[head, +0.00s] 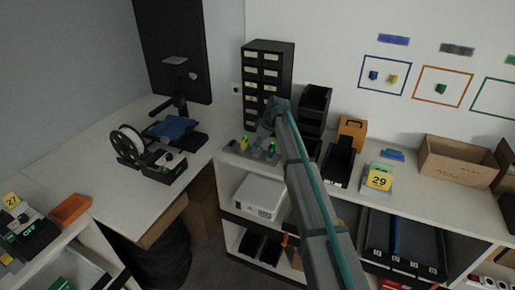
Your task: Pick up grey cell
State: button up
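My arm reaches up from the bottom of the head view to the shelf unit's top on the back wall. My gripper (270,122) is at its far end, just above and beside a small group of objects; its fingers are too small and too covered to read. In that group, green pieces (245,143) and small grey pieces (257,152) stand on the white top. I cannot tell surely which of these is the grey cell. Whether my gripper touches any of them is not clear.
A black drawer cabinet (262,75) stands close behind my gripper, with black bins (314,103) to its right. An orange case (351,132), a yellow 29 sign (380,178) and an open carton (457,160) stand further right. The left desk (100,165) has free room.

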jog(key=c, duration=0.5)
jog(key=shift+r, duration=0.1)
